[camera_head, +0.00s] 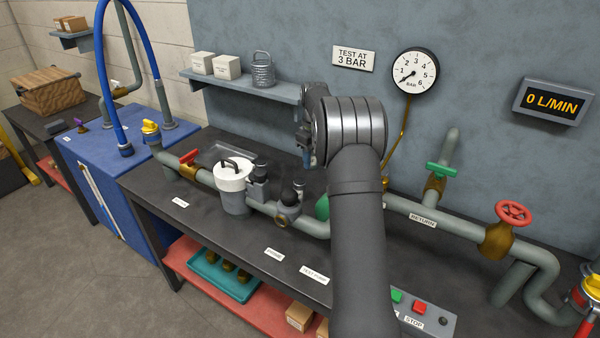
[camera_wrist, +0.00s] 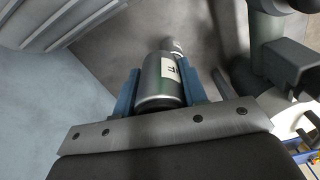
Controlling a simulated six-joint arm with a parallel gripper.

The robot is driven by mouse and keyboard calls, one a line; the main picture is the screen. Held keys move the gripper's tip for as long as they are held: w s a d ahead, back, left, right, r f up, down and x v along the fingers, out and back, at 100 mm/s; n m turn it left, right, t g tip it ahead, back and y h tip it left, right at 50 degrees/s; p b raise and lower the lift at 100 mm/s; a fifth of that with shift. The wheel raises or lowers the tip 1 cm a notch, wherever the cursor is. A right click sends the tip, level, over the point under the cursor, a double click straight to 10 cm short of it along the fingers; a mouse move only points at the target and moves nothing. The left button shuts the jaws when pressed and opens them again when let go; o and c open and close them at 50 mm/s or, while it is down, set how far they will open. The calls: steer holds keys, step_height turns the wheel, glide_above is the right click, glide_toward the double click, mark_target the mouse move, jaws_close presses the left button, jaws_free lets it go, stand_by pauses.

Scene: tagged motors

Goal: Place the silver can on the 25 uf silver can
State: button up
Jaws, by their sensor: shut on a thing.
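My gripper (camera_wrist: 160,72) is shut on a silver can (camera_wrist: 157,92) in the wrist view. The can sits between the two blue fingers, and a white label with dark marks shows on its side. A small grey rounded end shows just beyond it. In the head view, my gripper (camera_head: 306,150) is above the bench, partly hidden by my arm. Small silver-topped parts stand near the pipe below it, one on a dark motor body (camera_head: 258,183) and one beside a dark round fitting (camera_head: 290,199). No 25 uf marking is readable, so I cannot tell which can bears it.
The dark bench (camera_head: 245,240) carries a white-lidded pot (camera_head: 234,185), grey piping and a red-handled valve (camera_head: 512,213). A wall shelf (camera_head: 240,86) with boxes and a coiled metal item is close to my gripper. The bench front is mostly clear.

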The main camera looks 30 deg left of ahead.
glide_above(300, 180)
step_height(300, 180, down, 3)
steer(key=shift+r, duration=0.2)
steer(key=shift+s+f, duration=0.1)
steer(key=shift+f, duration=1.9)
steer(key=shift+f, duration=0.1)
steer(key=o, duration=1)
step_height(300, 180, up, 12)
steer(key=shift+r, duration=0.15)
